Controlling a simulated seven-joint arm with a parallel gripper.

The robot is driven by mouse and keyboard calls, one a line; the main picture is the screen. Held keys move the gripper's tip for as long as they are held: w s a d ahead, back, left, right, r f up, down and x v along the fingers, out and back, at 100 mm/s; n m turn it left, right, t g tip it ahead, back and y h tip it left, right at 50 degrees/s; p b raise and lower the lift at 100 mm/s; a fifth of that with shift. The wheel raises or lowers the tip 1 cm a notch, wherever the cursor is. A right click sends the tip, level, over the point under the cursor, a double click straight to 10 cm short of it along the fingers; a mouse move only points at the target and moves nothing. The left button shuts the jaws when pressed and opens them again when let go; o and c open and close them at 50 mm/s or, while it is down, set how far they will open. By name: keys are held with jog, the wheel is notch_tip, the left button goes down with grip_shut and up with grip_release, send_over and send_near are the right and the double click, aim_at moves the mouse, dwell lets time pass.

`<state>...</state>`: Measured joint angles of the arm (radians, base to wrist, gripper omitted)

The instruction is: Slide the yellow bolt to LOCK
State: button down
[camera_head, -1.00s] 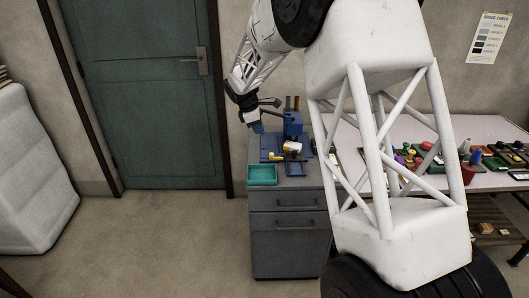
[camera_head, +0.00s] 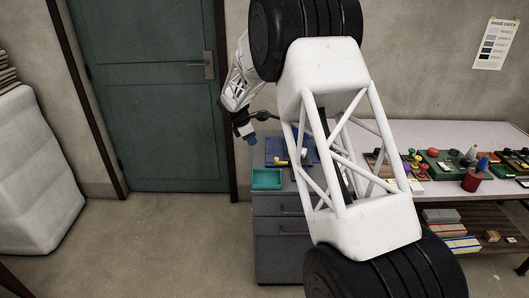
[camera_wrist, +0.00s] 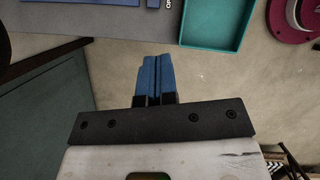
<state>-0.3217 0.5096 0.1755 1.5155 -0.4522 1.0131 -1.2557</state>
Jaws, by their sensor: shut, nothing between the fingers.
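The yellow bolt (camera_head: 281,162) is small in the head view, on a blue fixture (camera_head: 273,150) on top of a grey cabinet. My arm hides the fixture's right side. My gripper (camera_head: 253,140) has blue fingertips and is in the air left of the fixture, apart from the bolt. In the wrist view the blue fingers (camera_wrist: 155,72) are together with nothing between them. A blue plate edge (camera_wrist: 40,5) with partly cut-off white lettering shows at the top left there. The bolt is not visible in the wrist view, and the LOCK marking cannot be read.
A teal tray (camera_head: 266,179) sits at the cabinet's front left, and it also shows in the wrist view (camera_wrist: 215,47). The grey cabinet (camera_head: 281,240) stands beside a green door (camera_head: 150,100). A table (camera_head: 440,133) with several small items is at the right. The floor left of the cabinet is clear.

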aim_at(276, 158)
jog(key=x, duration=0.9)
jog(key=shift+d+f, duration=0.2)
jog(key=shift+f, duration=0.15)
jog(key=shift+w+d, duration=0.15)
jog(key=shift+d, duration=0.35)
jog(key=shift+w+d, duration=0.15)
jog(key=shift+d, duration=0.35)
jog(key=shift+w+d, duration=0.25)
jog(key=shift+d, duration=0.7)
jog(key=shift+w+d, duration=0.1)
jog(key=shift+d, duration=0.8)
jog(key=shift+d+f, duration=0.15)
jog(key=shift+d, duration=0.05)
jog(key=shift+a+f, duration=0.1)
